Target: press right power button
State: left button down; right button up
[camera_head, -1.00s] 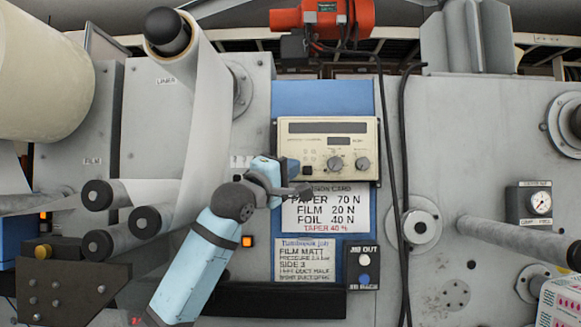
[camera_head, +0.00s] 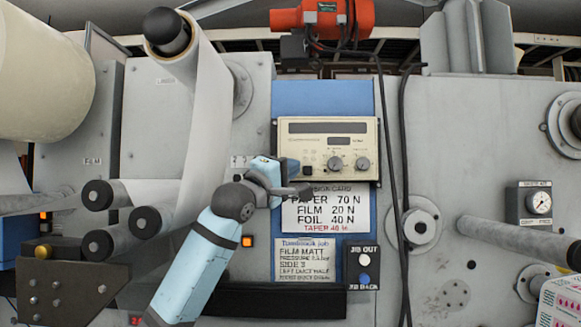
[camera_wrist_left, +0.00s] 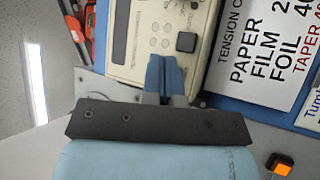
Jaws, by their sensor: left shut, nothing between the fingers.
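A beige control panel (camera_head: 300,150) has a dark display, several small buttons (camera_head: 309,156) at lower left and two knobs (camera_head: 335,163). No label reading "power" is legible. My left gripper (camera_head: 292,167) is shut and empty at the panel's lower left corner. I cannot tell whether the tips touch. An orange-lit switch (camera_head: 247,241) sits lower left. My right gripper is out of view.
A tension card (camera_head: 325,212) and a job card (camera_head: 305,262) hang below the panel. A box with white and blue buttons (camera_head: 362,266) is beside them. Black cables (camera_head: 402,180) run down right of the panel. Rollers (camera_head: 145,222) and the web stand left.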

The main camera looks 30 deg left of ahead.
pick_arm(q)
jog(key=shift+w+a, duration=0.15)
jog(key=shift+w, duration=0.2)
jog(key=shift+w+a, duration=0.15)
jog(key=shift+w, duration=0.15)
dwell(0.6)
jog(key=shift+s+d, duration=0.35)
jog(key=shift+s, duration=0.4)
jog(key=shift+s, duration=0.1)
jog(key=s, duration=0.1)
jog(key=s+d, duration=0.1)
jog(key=s, duration=0.1)
jog(key=s+d+b, duration=0.1)
jog(key=s, duration=0.1)
jog(key=shift+s+d, duration=0.1)
jog(key=shift+s, duration=0.1)
